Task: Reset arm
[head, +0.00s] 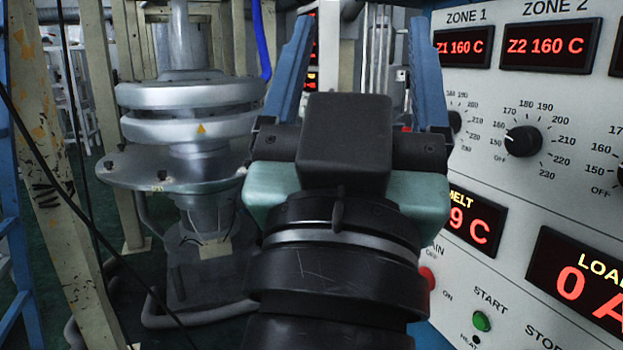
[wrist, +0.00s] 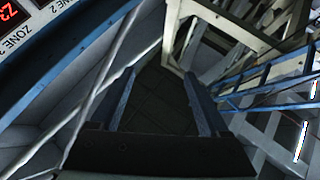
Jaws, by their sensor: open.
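My gripper (head: 358,60) is in the middle of the head view, raised and pointing up and away, with its two blue fingers spread wide apart. Nothing is between the fingers. In the wrist view my gripper (wrist: 160,98) shows both blue fingers apart, with dark floor tiles beyond them. The control panel (head: 480,90) stands just to the right of my gripper and is partly hidden by it. My arm's dark wrist covers the panel's lower left edge.
A silver flanged machine (head: 190,108) stands to the left. Cream posts (head: 110,110) and a blue rail (head: 12,230) are at far left. The panel has a black knob (head: 523,141), a green START button (head: 481,321) and a red button (head: 428,278). Beams (wrist: 235,28) cross the wrist view.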

